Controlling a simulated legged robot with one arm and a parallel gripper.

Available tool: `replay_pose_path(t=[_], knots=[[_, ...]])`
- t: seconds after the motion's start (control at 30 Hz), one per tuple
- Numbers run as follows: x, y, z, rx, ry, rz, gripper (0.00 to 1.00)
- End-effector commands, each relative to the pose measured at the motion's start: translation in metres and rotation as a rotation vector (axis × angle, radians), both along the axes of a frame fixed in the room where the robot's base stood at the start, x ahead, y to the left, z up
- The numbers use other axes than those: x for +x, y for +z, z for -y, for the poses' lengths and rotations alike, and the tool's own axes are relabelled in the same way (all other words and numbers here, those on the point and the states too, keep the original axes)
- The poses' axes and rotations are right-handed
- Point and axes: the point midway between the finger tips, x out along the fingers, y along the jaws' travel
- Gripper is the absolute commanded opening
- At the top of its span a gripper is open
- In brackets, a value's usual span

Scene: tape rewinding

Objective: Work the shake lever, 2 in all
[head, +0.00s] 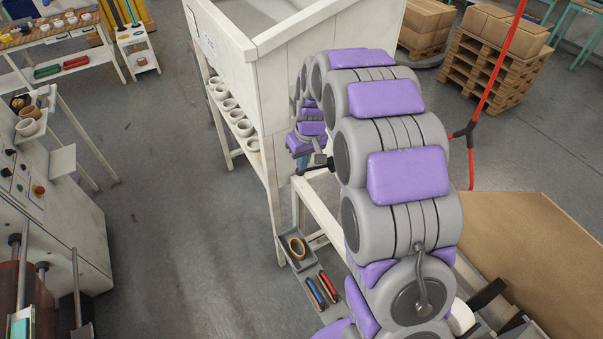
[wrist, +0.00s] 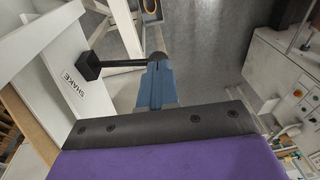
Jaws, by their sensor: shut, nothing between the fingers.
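The shake lever shows in the wrist view as a black square mount (wrist: 88,67) with a thin black rod (wrist: 125,63) reaching right to a dark rounded end (wrist: 157,57). The mount sits on a white panel beside a label reading SHAKE (wrist: 70,86). My gripper (wrist: 156,69), with blue fingers, is shut and empty, its tips right at the rod's outer end; I cannot tell whether they touch.
A white bin (head: 255,60) on a frame stands behind the lever, with several rings on a shelf (head: 245,128). A grey tray (head: 297,250) holds a brown ring below. A white machine (head: 50,220) stands at the left. Open floor (head: 180,200) lies between.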

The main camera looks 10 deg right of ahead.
Motion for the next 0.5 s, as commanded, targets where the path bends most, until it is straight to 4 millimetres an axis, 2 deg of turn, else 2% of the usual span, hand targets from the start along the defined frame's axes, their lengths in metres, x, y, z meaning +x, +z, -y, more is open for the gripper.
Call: replay_pose_path(t=[0.1,0.2,0.33,0.5], knots=[[-0.001,0.024,0.000,0.000,0.000,0.005,0.00],[-0.004,0.039,0.000,0.001,0.001,0.002,0.00],[-0.005,0.051,0.001,0.000,0.000,0.003,0.00],[-0.005,0.056,0.001,0.000,0.000,0.002,0.00]])
